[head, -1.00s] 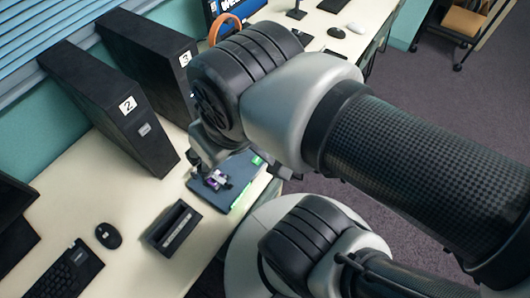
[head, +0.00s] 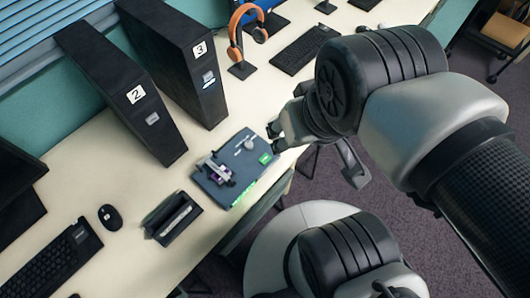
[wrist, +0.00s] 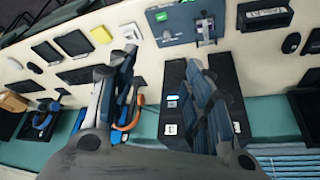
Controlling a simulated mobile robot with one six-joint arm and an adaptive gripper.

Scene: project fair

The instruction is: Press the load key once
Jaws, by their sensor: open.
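A dark blue-grey device panel (head: 238,190) lies on the desk in the head view. It carries a bright green rectangle (head: 265,158), a pale round knob (head: 249,144) and a metal lever-like fixture with a purple part (head: 223,173). A green glow runs along its front edge. I cannot tell which part is the load key.
Black boxes numbered 2 (head: 125,95) and 3 (head: 185,65) stand behind the panel. Orange headphones (head: 236,25) hang on a stand further right. A black tray (head: 173,218), mouse (head: 110,217) and keyboard (head: 50,262) lie to the left.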

